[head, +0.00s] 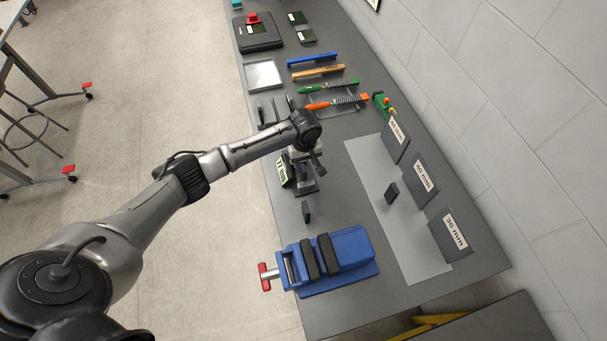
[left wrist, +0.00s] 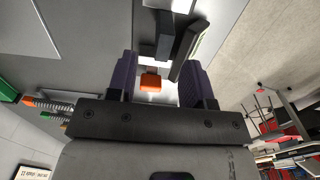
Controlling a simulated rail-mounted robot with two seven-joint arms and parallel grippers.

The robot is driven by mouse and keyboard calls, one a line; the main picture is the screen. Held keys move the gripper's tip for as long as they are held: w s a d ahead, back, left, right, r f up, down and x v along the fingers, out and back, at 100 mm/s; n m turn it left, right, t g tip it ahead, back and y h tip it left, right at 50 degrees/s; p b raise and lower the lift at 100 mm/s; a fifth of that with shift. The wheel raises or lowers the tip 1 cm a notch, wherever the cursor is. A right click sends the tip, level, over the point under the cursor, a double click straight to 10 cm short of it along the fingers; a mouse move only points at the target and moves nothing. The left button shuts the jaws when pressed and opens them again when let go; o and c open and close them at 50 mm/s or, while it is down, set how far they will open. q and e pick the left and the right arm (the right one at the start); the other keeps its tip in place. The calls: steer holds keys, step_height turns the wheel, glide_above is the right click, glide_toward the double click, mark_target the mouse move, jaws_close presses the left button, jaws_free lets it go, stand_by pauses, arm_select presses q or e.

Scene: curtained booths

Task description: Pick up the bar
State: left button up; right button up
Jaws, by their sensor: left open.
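A second small dark bar (head: 391,193) stands on the pale strip to the right. My left gripper (head: 303,172) points down at the bench, beyond the first bar and apart from it in the picture. In the left wrist view its two dark fingers (left wrist: 158,67) are spread. A dark slanted block (left wrist: 187,46) shows past the fingers; I cannot tell which piece it is. My right gripper is in neither view.
The blue vise (head: 332,262) stands at the near end. A device with a lit label (head: 283,172) stands beside my left gripper. Upright signs, including one marked 40 mm (head: 421,179), line the wall side. Several tools and a silver tray (head: 262,75) lie farther along.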

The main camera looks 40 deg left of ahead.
mark_target(304, 168)
arm_select(q)
steer(key=shift+s+f, duration=0.15)
steer(key=shift+f, duration=1.05)
steer(key=shift+s+f, duration=0.1)
steer(key=shift+f, duration=1.1)
jaws_close()
steer(key=shift+r, duration=0.1)
